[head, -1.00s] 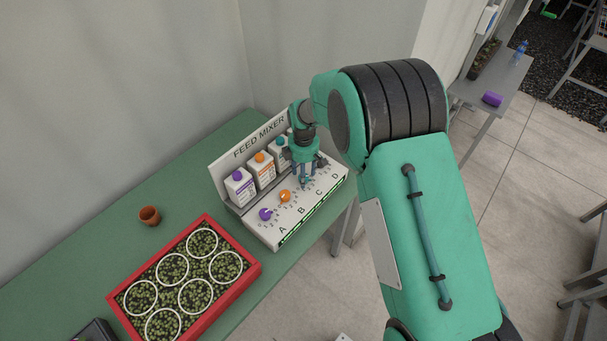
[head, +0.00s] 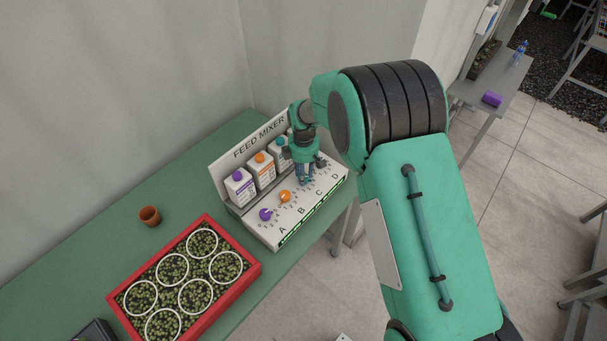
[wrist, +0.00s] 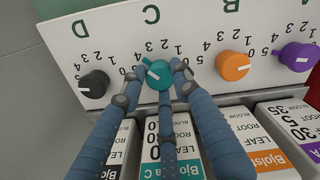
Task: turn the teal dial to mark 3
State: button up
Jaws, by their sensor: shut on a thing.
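The teal dial (wrist: 158,75) sits on the white FEED MIXER panel (head: 279,225), below the letter C in the wrist view. My gripper (wrist: 161,68) is shut on it, with blue fingers on its left and right sides. Printed numbers curve above the dial; which one the pointer meets is hard to tell. In the head view my gripper (head: 306,180) is low over the panel and hides the dial.
A black dial (wrist: 93,84) is to the left and an orange dial (wrist: 232,65) and a purple dial (wrist: 298,56) to the right. Labelled cartons (head: 262,168) stand behind. A red tray (head: 258,268) of plants and a brown pot (head: 150,216) are on the green bench.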

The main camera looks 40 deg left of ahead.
jog(key=shift+m, duration=2.7)
jog(key=o, duration=1.2)
jog(key=shift+r, duration=0.15)
notch_tip(320, 180, up, 12)
jog(key=shift+f, duration=0.1)
